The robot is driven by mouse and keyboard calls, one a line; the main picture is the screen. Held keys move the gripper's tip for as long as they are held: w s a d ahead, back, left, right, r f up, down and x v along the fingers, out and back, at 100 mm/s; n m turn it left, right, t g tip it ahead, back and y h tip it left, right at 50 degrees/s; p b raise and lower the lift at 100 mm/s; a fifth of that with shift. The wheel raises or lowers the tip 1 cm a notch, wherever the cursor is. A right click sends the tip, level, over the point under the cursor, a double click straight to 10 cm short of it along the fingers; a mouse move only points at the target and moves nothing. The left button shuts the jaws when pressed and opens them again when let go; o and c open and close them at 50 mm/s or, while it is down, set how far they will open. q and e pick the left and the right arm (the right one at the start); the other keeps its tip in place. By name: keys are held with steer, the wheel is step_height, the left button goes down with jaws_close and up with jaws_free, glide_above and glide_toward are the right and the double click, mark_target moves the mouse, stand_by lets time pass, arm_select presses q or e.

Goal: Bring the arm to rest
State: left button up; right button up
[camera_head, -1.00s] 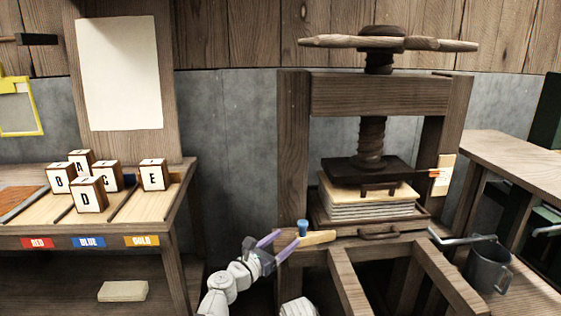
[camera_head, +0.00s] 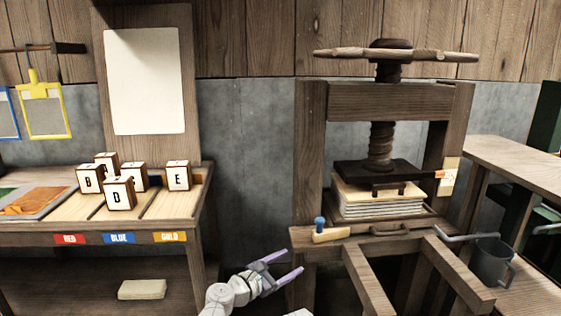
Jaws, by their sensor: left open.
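My left gripper (camera_head: 285,268) is open and empty, with two purple fingers. It is low in the head view, in front of and below the left end of the wooden press. A small wooden piece with a blue knob (camera_head: 320,226) sits on the press's front ledge, a little above and to the right of the fingertips and apart from them. A bit of white at the bottom edge may be my other arm; my right gripper does not show.
The wooden press (camera_head: 400,103) holds a stack of sheets. A table (camera_head: 205,193) with lettered blocks (camera_head: 119,193) stands at the left. A grey mug (camera_head: 488,262) is at the right. The gap between table and press is open.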

arm_select(q)
steer(key=s+a+f+m+g+y, duration=0.4)
steer(key=s+f+m+g, duration=0.3)
steer(key=f+m, duration=0.6)
steer(key=s+a+f+m+g+y, duration=0.5)
steer(key=s+a+m+y, duration=0.4)
steer(key=a, duration=0.6)
steer(key=s+d+f+m, duration=0.1)
steer(key=s+d+m, duration=0.45)
steer(key=d, duration=0.55)
step_height(320, 180, up, 36)
steer(key=s+p, duration=0.1)
steer(key=p, duration=3.5)
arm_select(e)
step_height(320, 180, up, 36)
arm_select(q)
steer(key=shift+s+d+f+n, duration=0.1)
steer(key=shift+f+n, duration=0.05)
steer(key=shift+n, duration=0.1)
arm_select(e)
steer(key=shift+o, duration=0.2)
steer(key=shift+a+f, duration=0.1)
